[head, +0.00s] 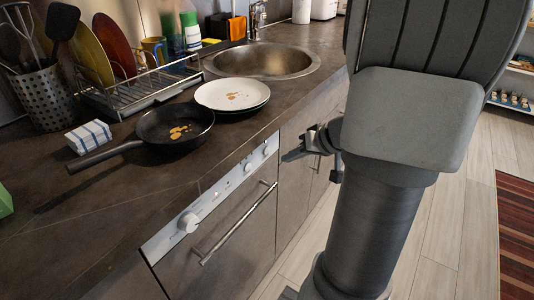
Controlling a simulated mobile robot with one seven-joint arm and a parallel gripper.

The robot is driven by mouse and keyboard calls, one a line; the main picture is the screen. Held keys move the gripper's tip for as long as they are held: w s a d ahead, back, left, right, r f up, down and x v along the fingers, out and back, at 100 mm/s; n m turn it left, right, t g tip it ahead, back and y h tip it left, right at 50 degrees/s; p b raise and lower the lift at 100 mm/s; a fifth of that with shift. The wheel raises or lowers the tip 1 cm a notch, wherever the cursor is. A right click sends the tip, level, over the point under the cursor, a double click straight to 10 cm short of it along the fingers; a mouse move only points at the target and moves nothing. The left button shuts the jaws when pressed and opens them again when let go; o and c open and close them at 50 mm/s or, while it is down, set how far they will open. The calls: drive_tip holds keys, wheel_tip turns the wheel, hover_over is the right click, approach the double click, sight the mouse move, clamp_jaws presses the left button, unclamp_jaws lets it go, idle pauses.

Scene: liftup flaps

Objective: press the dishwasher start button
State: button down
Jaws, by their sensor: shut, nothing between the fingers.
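The dishwasher (222,252) is built in under the counter, with a dark front and a metal bar handle (236,222). Its pale control panel (217,194) runs along the top edge. The panel has a large round knob (188,222) near its left end and small controls (248,167) toward its right end. Which of these is the start button I cannot tell. My gripper (290,156) is shut and empty, just right of the panel's right end, in front of the neighbouring cabinet. My arm hides part of the gripper.
A black frying pan (160,138) and white plates (232,94) sit on the counter (70,215) above the panel. A sink (262,61), dish rack (135,93) and utensil holder (43,96) stand behind. The floor (455,215) looks clear beside a striped rug (515,235).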

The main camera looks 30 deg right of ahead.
drive_tip(key=shift+s+d, duration=0.2)
drive_tip(key=shift+s, duration=0.3)
drive_tip(key=shift+s+d, duration=0.2)
drive_tip(key=shift+s, duration=0.25)
